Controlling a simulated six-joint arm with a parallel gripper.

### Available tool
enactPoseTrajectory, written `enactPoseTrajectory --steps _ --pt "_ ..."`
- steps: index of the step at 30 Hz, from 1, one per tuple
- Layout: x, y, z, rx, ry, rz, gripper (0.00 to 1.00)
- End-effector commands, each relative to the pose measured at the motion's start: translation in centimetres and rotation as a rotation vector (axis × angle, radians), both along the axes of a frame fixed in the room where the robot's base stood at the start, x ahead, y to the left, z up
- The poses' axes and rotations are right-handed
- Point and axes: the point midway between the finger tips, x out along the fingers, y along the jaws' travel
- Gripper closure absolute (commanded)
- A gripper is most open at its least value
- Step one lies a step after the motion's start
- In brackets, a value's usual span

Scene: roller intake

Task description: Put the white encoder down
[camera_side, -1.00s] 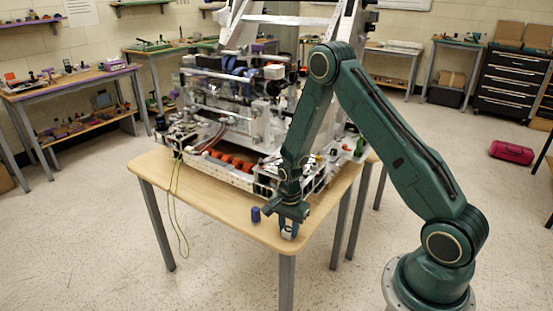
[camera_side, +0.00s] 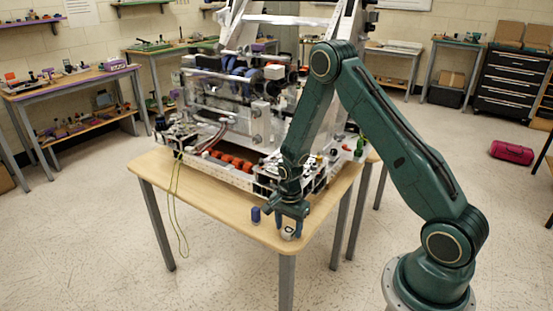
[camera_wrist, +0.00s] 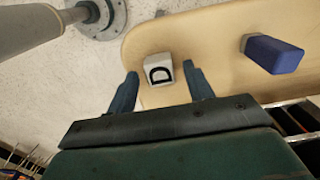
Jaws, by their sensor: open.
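The white encoder (camera_wrist: 159,70) is a small white block with a black D-shaped mark on its top. It rests on the wooden table (camera_wrist: 203,35) near the edge. In the side view the encoder (camera_side: 288,234) sits at the table's front corner, below my gripper (camera_side: 289,222). In the wrist view my gripper (camera_wrist: 162,88) is open, with one finger on each side of the encoder and gaps between. The encoder lies around and just beyond the fingertips.
A blue block (camera_wrist: 274,54) stands on the table to the right in the wrist view; it also shows left of my gripper in the side view (camera_side: 255,215). The large robot frame with red-orange rollers (camera_side: 232,161) fills the back of the table. The table edge is close.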

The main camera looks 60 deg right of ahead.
Motion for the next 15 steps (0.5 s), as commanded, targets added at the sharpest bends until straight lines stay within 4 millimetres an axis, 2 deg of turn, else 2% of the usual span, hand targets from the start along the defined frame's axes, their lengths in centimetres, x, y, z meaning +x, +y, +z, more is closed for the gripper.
enactPoseTrajectory --steps 15 --pt "0.1 0.0 6.2 -0.001 -0.004 0.0 0.48"
